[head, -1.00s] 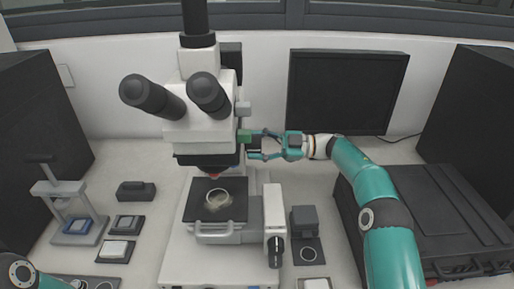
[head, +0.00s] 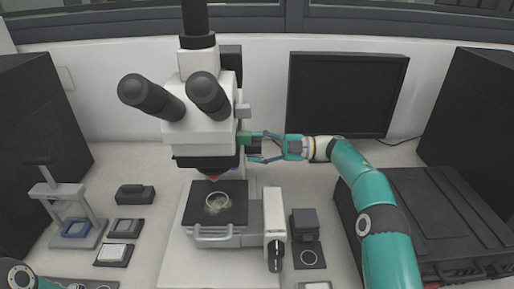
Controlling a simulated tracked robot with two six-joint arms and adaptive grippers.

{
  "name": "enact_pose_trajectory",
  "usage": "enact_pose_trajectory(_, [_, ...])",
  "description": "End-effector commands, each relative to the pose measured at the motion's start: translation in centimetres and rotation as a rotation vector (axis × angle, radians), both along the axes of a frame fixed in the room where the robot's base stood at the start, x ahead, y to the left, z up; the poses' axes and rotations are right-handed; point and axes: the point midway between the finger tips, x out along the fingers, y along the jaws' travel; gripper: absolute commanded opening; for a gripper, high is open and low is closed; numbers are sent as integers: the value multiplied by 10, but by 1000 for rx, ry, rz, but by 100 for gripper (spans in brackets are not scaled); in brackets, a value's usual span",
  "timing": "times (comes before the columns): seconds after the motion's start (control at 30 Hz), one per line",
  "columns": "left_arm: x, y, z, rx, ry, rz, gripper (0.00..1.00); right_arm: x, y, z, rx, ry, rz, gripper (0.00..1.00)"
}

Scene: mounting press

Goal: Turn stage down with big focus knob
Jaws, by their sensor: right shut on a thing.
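The microscope (head: 205,135) stands left of centre, with its two black eyepieces facing me. Its stage (head: 233,208) is a dark plate carrying a round, pale ring-shaped sample (head: 216,203), with a grey handle at the front. My right gripper (head: 250,148) reaches in from the right, level with the microscope head. My left gripper is out of view; only part of the left arm shows bottom left.
A white unit with a black knob (head: 275,252) stands right of the stage. A small press (head: 72,228) and small trays (head: 125,227) lie to the left. A dark monitor (head: 345,95) stands behind my right arm. A large black case (head: 450,220) lies at right.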

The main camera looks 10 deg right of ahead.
Motion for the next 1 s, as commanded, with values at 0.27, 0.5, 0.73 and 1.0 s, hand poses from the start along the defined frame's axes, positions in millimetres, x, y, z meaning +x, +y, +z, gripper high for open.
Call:
enact_pose_trajectory(0.27, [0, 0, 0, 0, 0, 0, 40, -1, 0, -4, -3, 7, 4, 78])
enact_pose_trajectory(0.5, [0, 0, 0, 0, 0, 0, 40, 0, 1, -2, -3, 3, 3, 78])
enact_pose_trajectory(0.73, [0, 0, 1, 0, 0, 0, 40, 0, 1, -1, -1, 9, 2, 78])
enact_pose_trajectory(1.0, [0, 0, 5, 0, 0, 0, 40, -1, 1, 0, 33, 174, 1, 78])
